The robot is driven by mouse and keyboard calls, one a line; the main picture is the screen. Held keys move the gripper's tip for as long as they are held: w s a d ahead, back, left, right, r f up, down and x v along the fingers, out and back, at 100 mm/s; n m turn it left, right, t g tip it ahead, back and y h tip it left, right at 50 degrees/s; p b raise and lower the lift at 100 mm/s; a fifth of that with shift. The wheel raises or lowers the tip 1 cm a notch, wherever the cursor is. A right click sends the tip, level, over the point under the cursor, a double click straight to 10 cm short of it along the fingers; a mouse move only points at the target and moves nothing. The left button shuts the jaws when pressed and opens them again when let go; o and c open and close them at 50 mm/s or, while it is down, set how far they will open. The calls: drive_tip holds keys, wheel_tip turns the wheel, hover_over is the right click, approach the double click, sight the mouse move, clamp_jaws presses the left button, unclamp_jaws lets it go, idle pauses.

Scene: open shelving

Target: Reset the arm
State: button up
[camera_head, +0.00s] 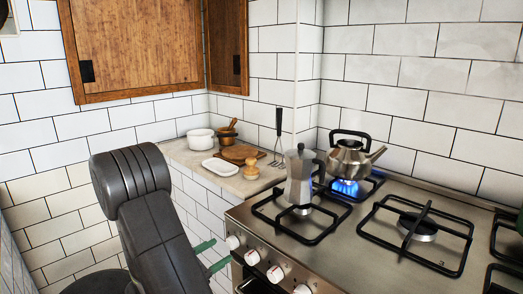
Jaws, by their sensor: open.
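My dark grey arm (150,225) rises from the bottom left of the head view, bent at its upper joint. My gripper (212,256) shows only as two green fingers reaching out to the right from behind the arm link. The fingers are apart, with nothing seen between them. They are in front of the counter's front wall, close to the stove's left front corner in the picture. The rest of the gripper is hidden by the arm. I cannot tell whether the fingers touch the stove.
The stove (340,262) has a moka pot (300,178) and a kettle (348,160) over a lit blue flame. The counter (178,150) holds white bowls (200,142), a white dish (221,167) and wooden items. A wooden cabinet (135,45) hangs above.

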sight(228, 246)
drive_tip(key=shift+x, duration=1.75)
drive_tip(key=shift+a, duration=0.1)
